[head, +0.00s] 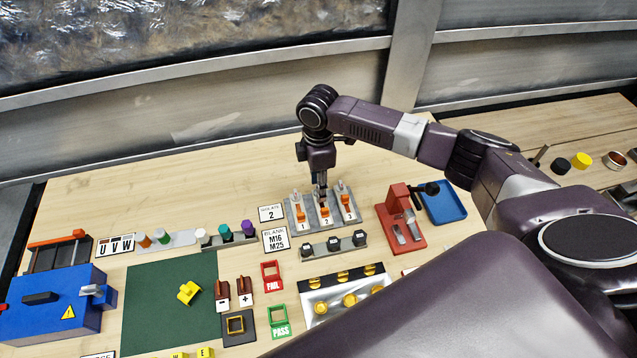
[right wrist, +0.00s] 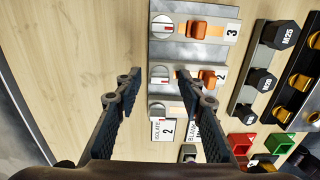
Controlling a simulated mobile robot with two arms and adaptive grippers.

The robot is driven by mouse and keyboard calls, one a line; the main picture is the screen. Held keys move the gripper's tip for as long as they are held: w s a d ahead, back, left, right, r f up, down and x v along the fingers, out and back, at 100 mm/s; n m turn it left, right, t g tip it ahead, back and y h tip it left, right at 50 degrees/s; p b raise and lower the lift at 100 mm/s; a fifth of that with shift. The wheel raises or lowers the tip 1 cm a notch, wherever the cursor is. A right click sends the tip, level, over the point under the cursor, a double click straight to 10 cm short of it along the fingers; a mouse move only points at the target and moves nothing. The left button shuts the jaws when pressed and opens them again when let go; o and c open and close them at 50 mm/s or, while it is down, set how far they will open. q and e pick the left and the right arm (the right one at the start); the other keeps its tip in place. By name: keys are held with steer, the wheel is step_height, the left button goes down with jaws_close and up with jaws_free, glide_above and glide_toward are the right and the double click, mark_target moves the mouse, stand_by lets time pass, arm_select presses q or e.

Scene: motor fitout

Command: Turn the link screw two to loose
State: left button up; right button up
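A grey link panel (head: 297,222) stands at the back middle of the table, with three numbered stations, each with an orange link and a screw. In the right wrist view, link screw two (right wrist: 160,75) is a round white head with a red mark, beside the orange link two (right wrist: 207,76). My right gripper (head: 320,192) points down over the panel's middle. In the wrist view its fingers (right wrist: 155,76) are open, and screw two appears between their tips. Whether they touch it I cannot tell. My left gripper is not in view.
Screw three (right wrist: 162,26) and screw one (right wrist: 157,111) sit on either side. A sign (head: 271,213) reads "ISOLATE 2". A red fixture (head: 402,237) and blue tray (head: 444,203) stand right of the panel. Black blocks (head: 333,244) line its front. The table behind is clear.

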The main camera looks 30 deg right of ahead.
steer(key=c, duration=0.9)
jaws_close()
steer(key=n+p, duration=0.1)
steer(key=n, duration=0.2)
steer(key=shift+r, duration=0.1)
steer(key=n+p, duration=0.1)
steer(key=n, duration=0.2)
steer(key=shift+n, duration=0.3)
steer(key=n, duration=0.5)
steer(key=shift+w+n, duration=0.1)
steer(key=shift+n, duration=0.2)
steer(key=n, duration=0.5)
steer(key=shift+n, duration=0.3)
